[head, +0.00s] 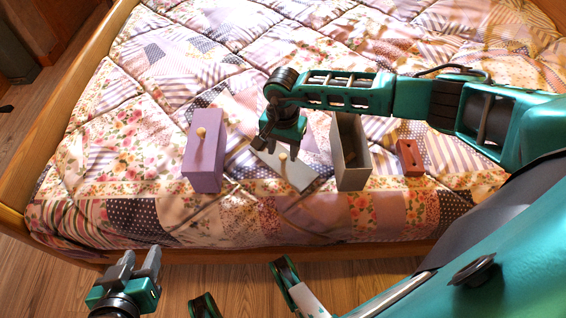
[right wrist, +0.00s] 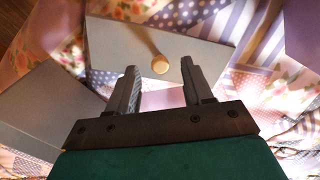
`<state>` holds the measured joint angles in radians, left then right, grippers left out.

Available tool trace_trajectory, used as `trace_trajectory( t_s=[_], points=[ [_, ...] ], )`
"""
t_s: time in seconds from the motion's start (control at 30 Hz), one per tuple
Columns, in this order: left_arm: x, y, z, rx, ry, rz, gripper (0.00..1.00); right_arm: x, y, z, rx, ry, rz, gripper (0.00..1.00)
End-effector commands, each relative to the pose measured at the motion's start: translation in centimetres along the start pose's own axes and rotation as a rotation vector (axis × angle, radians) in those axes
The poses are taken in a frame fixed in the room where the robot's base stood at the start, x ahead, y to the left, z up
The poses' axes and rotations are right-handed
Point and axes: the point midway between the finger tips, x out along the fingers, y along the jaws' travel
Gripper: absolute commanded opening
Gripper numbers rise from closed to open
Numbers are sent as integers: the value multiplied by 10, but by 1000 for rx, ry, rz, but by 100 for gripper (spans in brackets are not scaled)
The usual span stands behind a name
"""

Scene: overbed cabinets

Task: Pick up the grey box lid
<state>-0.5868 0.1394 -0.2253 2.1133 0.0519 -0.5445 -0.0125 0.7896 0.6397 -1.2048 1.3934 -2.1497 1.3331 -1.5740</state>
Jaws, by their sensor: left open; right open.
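The grey box lid (head: 298,174) lies flat on the quilt between the purple box and the open grey box (head: 352,172). It has a round wooden knob (head: 283,157). My right gripper (head: 268,146) is above the lid, pointing down, and hides part of it. In the right wrist view the fingers (right wrist: 159,72) are open and empty, and the lid (right wrist: 115,42) is beyond them. The knob (right wrist: 160,64) shows between the two fingertips; I cannot tell how far below them it is. My left gripper (head: 140,260) is open and empty, low at the left off the bed's edge.
A purple box (head: 207,165) with a knobbed lid stands left of the lid. A red brick-like block (head: 410,158) lies right of the grey box. The wooden bed rail (head: 60,115) runs along the left. The quilt (head: 150,90) beyond the boxes is clear.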

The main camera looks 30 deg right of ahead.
Motion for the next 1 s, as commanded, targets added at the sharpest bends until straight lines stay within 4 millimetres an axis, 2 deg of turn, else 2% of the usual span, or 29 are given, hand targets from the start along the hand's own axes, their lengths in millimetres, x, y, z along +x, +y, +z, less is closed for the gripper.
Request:
trace_trajectory(
  t_s=[0.03, 0.1, 0.37, 0.9, 1.0],
  points=[
    [2, 1, 2, 1, 2, 3, 43, 9, 0, 0, 1, -1, 1, 51],
    [2, 2, -1, 1, 8, 5, 43, 15, 0, 0, 0, 1, -1, 51],
    [1, 3, -8, 4, 20, 9, 43, 17, 0, 0, 0, 2, -2, 51],
    [2, 1, -6, 5, 17, 4, 43, 16, 0, 0, 0, 2, -2, 1],
    [2, 0, -6, 6, 16, 3, 43, 16, 0, 0, 0, 2, -2, 0]
  ],
)
